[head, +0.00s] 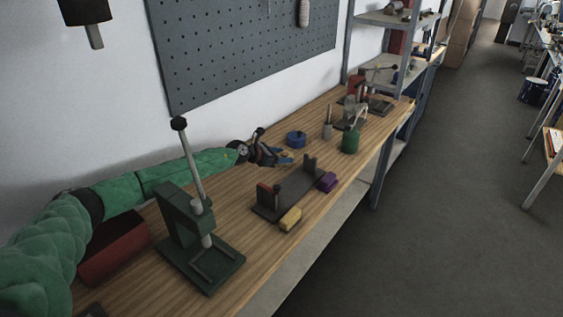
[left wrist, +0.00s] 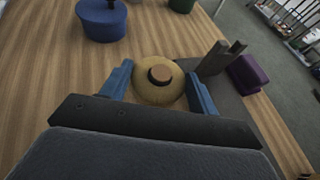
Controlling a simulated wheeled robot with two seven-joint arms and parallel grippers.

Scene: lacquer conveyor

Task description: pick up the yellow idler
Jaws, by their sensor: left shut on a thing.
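The yellow idler (left wrist: 158,92), a round, dull yellow piece with a brown-orange round top at its middle, sits between the two blue fingers of my left gripper (left wrist: 160,82) in the left wrist view. The fingers press on it from both sides. In the head view my left gripper (head: 284,158) is low over the bench, behind the dark conveyor frame (head: 285,196), and the idler is mostly hidden there. I cannot tell whether the idler touches the bench. My right gripper is not in view.
A blue round piece (head: 296,139) and a green cylinder (head: 350,143) stand beyond the gripper. A purple block (head: 327,182) and a yellow block (head: 290,219) lie at the frame's front side. A green press (head: 205,240) stands nearer. A pegboard (head: 240,50) hangs on the wall.

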